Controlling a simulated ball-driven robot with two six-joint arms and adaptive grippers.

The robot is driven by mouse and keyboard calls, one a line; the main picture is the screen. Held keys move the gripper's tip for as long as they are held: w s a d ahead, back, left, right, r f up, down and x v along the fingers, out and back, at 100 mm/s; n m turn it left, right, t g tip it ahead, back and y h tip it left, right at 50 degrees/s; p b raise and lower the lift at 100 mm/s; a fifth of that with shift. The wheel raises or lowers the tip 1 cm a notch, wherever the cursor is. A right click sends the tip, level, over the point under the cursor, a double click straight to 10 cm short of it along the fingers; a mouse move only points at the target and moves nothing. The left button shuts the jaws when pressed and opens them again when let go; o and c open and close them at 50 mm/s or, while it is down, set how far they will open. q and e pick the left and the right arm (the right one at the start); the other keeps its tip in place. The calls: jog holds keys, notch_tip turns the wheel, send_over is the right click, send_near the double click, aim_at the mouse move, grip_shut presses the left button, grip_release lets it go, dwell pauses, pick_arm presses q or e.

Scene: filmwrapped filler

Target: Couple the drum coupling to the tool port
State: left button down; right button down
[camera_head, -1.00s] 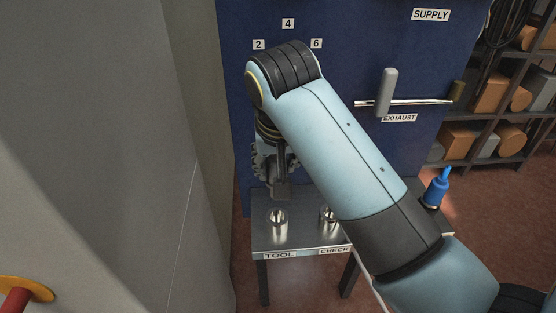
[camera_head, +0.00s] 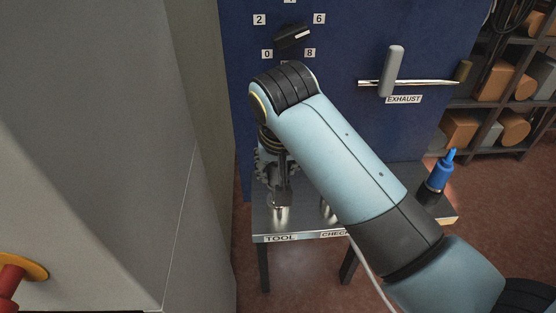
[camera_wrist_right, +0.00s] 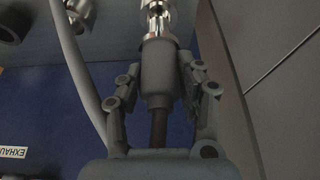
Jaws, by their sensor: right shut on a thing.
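My right gripper (camera_head: 279,190) points down over the tool port (camera_head: 278,214), a short silver cylinder behind the TOOL label on the metal stand. In the right wrist view my right gripper (camera_wrist_right: 160,72) is shut on the drum coupling (camera_wrist_right: 158,66), a grey cylinder between the fingers. The coupling is in line with the silver port (camera_wrist_right: 157,14) and its end is at or very close to it. I cannot tell whether they are joined. In the head view the fingers hide most of the coupling. My left gripper is not in view.
A second silver port (camera_head: 327,207) stands by the CHECK label, partly behind my right arm. A blue-topped bottle (camera_head: 440,172) stands at the stand's right end. The blue panel (camera_head: 350,40) behind carries a dial (camera_head: 293,37) and an exhaust lever (camera_head: 391,70). A grey wall (camera_head: 100,120) is close on the left.

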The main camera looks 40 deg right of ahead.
jog(key=shift+f+b, duration=0.55)
jog(key=shift+f, duration=1.25)
jog(key=shift+f+p, duration=0.3)
jog(key=shift+f, duration=0.05)
jog(key=c, duration=0.8)
grip_release()
jog(key=shift+o, duration=0.2)
jog(key=v, duration=0.7)
jog(key=shift+r, duration=0.2)
